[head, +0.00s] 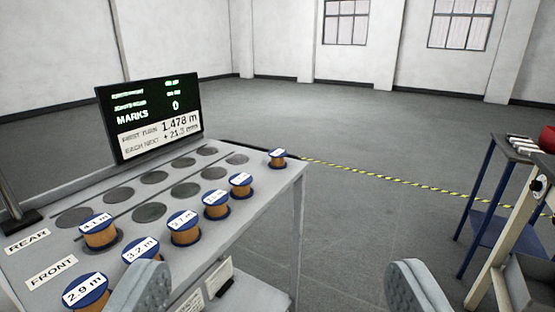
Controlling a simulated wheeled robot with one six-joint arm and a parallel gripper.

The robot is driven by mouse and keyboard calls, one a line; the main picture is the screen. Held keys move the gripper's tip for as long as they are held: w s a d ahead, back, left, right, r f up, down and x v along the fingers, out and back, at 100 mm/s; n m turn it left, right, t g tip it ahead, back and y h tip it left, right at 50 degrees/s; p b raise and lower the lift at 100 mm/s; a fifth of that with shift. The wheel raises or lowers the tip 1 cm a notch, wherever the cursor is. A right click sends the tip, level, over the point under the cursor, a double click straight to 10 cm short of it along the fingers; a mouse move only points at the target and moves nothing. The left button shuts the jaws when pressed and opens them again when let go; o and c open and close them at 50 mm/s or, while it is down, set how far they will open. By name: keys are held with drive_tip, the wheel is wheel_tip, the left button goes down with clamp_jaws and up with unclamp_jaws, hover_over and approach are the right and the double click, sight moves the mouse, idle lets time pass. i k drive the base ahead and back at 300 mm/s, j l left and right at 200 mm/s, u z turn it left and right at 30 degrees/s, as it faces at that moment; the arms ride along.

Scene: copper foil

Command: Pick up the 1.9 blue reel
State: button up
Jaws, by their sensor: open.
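Several reels with blue flanges and copper-coloured windings stand on a grey table (275,195). I can read labels on the 2.9 m reel (87,292), the 3.2 m reel (140,251) and the 4.1 m reel (100,232). Labels on the farther reels are too small to read surely: one in the middle (185,229), two beyond it (216,205) (241,186), and one at the far right corner (277,159). I cannot tell which is the 1.9 reel. My gripper (283,285) is open and empty, its grey fingers wide apart at the bottom edge.
Dark round spots (150,212) lie empty on the table, beside REAR and FRONT labels. A black screen (150,115) stands behind them. A yellow-black floor strip (390,178) runs right to a blue-legged stand (480,190). The floor between is clear.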

sight(276, 162)
drive_tip(key=i+l+u, duration=0.1)
drive_tip(key=i+l, duration=0.15)
drive_tip(key=i, duration=0.15)
drive_tip(key=i+l+u, duration=0.1)
drive_tip(key=i+l, duration=0.15)
drive_tip(key=i, duration=0.15)
